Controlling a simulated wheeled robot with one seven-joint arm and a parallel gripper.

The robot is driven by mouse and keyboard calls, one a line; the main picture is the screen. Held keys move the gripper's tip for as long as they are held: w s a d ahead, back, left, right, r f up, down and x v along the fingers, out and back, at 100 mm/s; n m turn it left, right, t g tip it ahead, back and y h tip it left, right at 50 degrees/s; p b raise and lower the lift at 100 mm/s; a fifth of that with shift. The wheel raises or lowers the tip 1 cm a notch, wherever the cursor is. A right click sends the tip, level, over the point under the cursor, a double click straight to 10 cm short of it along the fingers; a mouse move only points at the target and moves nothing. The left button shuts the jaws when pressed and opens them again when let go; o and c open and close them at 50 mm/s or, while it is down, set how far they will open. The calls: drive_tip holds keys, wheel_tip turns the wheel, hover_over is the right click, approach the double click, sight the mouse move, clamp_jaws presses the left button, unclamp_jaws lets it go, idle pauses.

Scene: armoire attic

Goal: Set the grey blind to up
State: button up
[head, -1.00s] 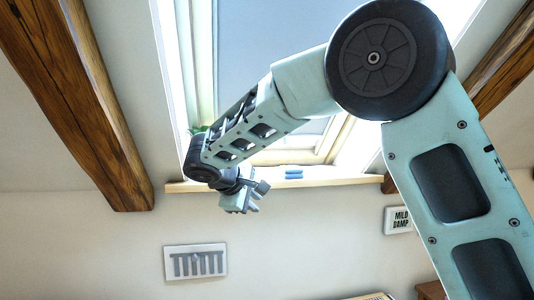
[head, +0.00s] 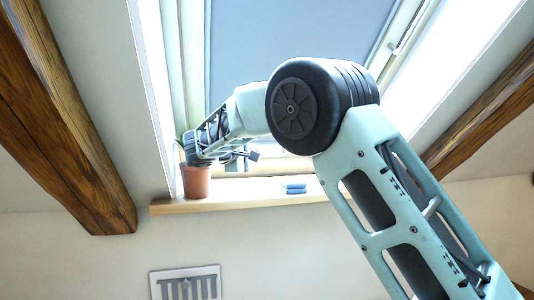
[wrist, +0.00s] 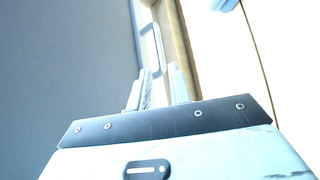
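The grey blind (head: 300,35) covers the roof window's pane in the head view. My arm hides most of its lower edge. In the wrist view the blind (wrist: 70,60) fills the left side. A pale handle bar (wrist: 155,42) runs along its edge. My gripper (wrist: 161,78) is open, with its two fingers apart and the near end of the bar appearing between or just beyond their tips. I cannot tell whether they touch. In the head view my gripper (head: 246,155) is low in front of the window, partly hidden by my wrist.
A window sill (head: 240,198) runs below the window, with a terracotta plant pot (head: 195,182) at its left and a small blue item (head: 294,188) at its middle. Wooden beams (head: 60,120) slope along the ceiling.

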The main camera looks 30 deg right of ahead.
sight(267, 155)
drive_tip(key=p+x, duration=0.2)
drive_tip(key=x, duration=0.6)
drive_tip(key=shift+w+d+p, duration=0.2)
drive_tip(key=shift+d+p, duration=0.05)
drive_tip(key=shift+p, duration=0.1)
clamp_jaws()
